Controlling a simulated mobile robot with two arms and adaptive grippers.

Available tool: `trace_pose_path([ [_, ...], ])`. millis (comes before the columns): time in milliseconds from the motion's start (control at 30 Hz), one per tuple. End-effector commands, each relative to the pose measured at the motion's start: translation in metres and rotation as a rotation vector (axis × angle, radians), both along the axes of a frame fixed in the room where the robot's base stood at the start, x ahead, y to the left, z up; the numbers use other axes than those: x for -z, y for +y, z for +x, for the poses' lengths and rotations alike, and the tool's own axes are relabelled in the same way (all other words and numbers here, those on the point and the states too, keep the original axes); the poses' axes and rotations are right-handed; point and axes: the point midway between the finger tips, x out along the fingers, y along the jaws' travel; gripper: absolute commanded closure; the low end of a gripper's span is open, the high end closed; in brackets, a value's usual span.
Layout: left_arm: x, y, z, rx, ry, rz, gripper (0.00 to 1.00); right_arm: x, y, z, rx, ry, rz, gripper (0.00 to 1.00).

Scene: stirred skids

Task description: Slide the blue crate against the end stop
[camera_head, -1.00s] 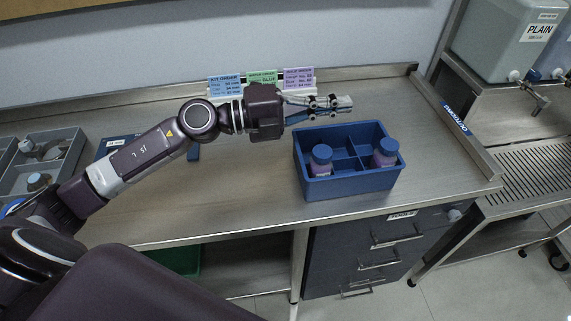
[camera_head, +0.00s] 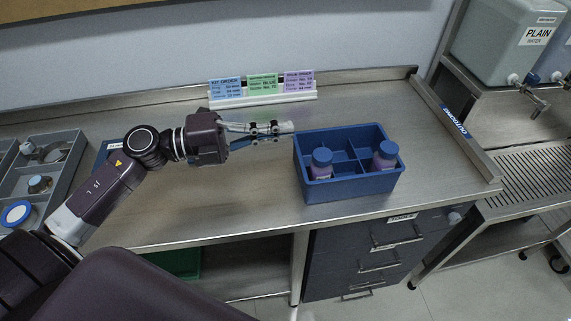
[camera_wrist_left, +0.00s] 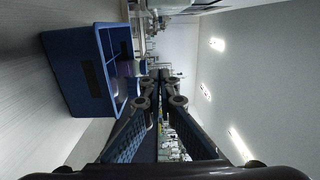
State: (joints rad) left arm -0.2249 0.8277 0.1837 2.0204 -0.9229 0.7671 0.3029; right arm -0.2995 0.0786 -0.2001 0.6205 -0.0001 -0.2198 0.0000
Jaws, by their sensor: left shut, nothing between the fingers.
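The blue crate (camera_head: 340,188) stands upright on the steel bench, right of the bench's middle and near its front edge. It has compartments and holds two purple bottles with blue caps, one (camera_head: 321,163) at the front left and one (camera_head: 385,155) at the right. The end stop, a raised metal rail (camera_head: 455,130) marked with a blue label, runs along the bench's right end; bare bench lies between it and the crate. My left gripper (camera_head: 290,128) is shut and empty, its tips at the crate's back left corner; contact cannot be told. The crate (camera_wrist_left: 75,68) also shows in the left wrist view. My right gripper is out of view.
A card holder (camera_head: 262,99) with three coloured cards stands at the back. Grey bins (camera_head: 60,180) sit at the left. A water container (camera_head: 505,40) and a slatted rack (camera_head: 530,175) are beyond the bench's right end.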

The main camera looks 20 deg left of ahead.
Motion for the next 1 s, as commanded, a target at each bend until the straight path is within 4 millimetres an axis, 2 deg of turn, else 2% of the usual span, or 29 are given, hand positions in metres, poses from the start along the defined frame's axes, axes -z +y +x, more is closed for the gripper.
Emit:
trace_pose_path([
  [100, 0.028, 0.0, 0.001, -0.002, 0.004, -0.004, 1.0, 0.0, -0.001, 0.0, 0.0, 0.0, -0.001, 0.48],
  [300, 0.071, 0.0, 0.001, -0.002, 0.004, -0.004, 1.0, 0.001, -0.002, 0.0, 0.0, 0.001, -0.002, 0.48],
  [500, 0.104, 0.0, 0.001, -0.001, 0.0, -0.001, 1.0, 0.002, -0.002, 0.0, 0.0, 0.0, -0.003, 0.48],
  [600, 0.112, -0.001, 0.001, 0.0, -0.001, -0.001, 1.0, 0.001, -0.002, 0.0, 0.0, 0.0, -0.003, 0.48],
  [733, 0.11, -0.008, 0.005, 0.001, -0.001, 0.001, 1.0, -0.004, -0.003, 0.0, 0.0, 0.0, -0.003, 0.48],
  [1000, 0.112, -0.009, 0.006, 0.0, 0.0, 0.001, 1.0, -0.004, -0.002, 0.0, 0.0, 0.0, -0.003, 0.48],
])
